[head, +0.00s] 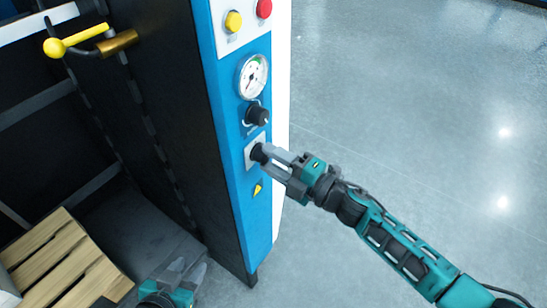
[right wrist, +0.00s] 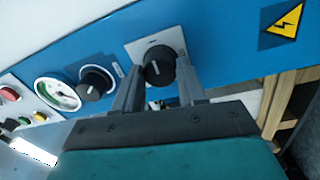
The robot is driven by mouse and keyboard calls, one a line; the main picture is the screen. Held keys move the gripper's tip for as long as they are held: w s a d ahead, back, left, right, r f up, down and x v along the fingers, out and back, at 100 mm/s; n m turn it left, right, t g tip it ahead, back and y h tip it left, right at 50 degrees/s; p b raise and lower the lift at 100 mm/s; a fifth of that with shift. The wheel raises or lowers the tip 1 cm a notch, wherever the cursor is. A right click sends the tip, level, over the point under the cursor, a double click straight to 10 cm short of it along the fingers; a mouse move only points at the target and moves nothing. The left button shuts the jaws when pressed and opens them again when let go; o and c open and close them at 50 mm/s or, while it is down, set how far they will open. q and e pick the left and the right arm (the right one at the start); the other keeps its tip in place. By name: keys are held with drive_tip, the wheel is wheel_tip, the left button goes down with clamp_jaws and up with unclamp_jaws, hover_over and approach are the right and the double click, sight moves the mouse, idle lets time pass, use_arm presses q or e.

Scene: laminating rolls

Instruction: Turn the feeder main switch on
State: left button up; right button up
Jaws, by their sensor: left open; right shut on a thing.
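The main switch is a black rotary knob on a light square plate (head: 250,152), low on the blue front panel of the feeder. In the right wrist view the black knob (right wrist: 158,68) sits between my fingers, with a pale mark on its face. My right gripper (head: 263,154) is shut on this knob, reaching in from the right; its fingers partly hide the knob in the head view. My left gripper (head: 185,270) is open and empty at the bottom edge, low beside the machine and away from the panel.
Above the switch are another black knob (head: 257,114), a round gauge (head: 253,76), a yellow button (head: 233,21) and a red button (head: 264,8). A yellow warning label (head: 257,190) is below. A wooden pallet (head: 62,262) lies lower left. The floor at right is clear.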

idle(0.3)
drive_tip(key=o, duration=1.1)
drive_tip(key=shift+c, duration=0.2)
drive_tip(key=shift+d, duration=0.1)
drive_tip(key=v, duration=1.2)
drive_tip(key=shift+s+d, duration=0.25)
drive_tip(key=shift+s, duration=0.05)
